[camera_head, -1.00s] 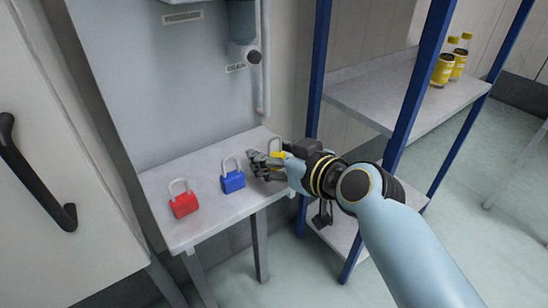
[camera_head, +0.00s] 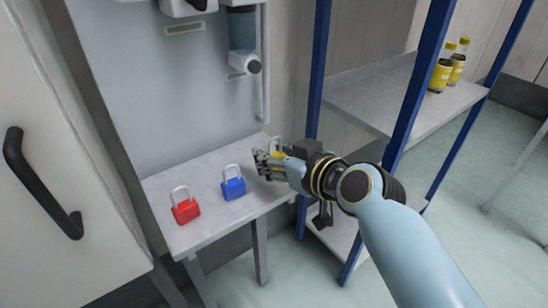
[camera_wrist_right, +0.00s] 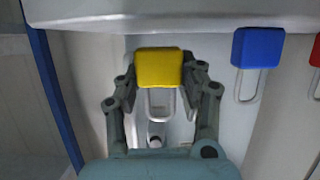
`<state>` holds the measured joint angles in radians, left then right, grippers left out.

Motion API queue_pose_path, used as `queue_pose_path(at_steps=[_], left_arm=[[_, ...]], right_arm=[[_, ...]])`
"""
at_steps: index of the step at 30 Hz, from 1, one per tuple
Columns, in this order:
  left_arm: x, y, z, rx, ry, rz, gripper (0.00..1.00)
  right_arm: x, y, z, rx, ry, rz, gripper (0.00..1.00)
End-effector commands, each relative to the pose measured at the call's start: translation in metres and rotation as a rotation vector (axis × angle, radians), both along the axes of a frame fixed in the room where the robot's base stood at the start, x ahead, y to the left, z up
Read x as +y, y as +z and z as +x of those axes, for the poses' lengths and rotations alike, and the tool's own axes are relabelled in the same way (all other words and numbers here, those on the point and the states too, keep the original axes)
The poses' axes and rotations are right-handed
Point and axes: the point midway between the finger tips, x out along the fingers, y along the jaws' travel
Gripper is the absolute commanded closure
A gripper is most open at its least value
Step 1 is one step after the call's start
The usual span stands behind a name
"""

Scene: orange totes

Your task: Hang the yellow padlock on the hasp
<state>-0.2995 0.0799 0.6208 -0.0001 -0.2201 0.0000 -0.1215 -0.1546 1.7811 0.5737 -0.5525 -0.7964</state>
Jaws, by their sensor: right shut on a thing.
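The yellow padlock (camera_wrist_right: 159,68) is between the fingers of my right gripper (camera_wrist_right: 160,72) in the right wrist view, its shackle (camera_wrist_right: 160,103) pointing down in that picture. In the head view the right gripper (camera_head: 268,163) is shut on it at the right end of the small grey table, and the fingers hide most of the yellow body (camera_head: 279,155). I cannot tell whether the padlock is clear of the table. A grey device (camera_head: 243,64) is on the panel above the table; I cannot make out a hasp for certain. My left gripper is not in view.
A blue padlock (camera_head: 233,187) and a red padlock (camera_head: 185,210) stand on the table (camera_head: 215,215), left of the gripper. A blue-framed shelf (camera_head: 400,92) with yellow-labelled bottles (camera_head: 443,72) stands right. A white door with a black handle (camera_head: 40,185) is left.

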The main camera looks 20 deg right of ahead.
Motion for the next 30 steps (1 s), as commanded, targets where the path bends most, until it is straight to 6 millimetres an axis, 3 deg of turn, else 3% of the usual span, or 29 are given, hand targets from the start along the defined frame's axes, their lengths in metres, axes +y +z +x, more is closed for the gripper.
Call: queue_pose_path(at_steps=[14, 20, 30], left_arm=[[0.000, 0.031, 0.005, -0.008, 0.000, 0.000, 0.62], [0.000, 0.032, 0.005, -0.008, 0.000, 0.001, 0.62], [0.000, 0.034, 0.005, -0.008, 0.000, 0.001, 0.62]], right_arm=[[0.000, 0.034, -0.001, 0.000, 0.000, 0.000, 0.90], [-0.002, 0.033, -0.005, 0.002, 0.000, 0.000, 0.90], [-0.012, 0.033, -0.033, 0.001, 0.000, 0.001, 0.90]])
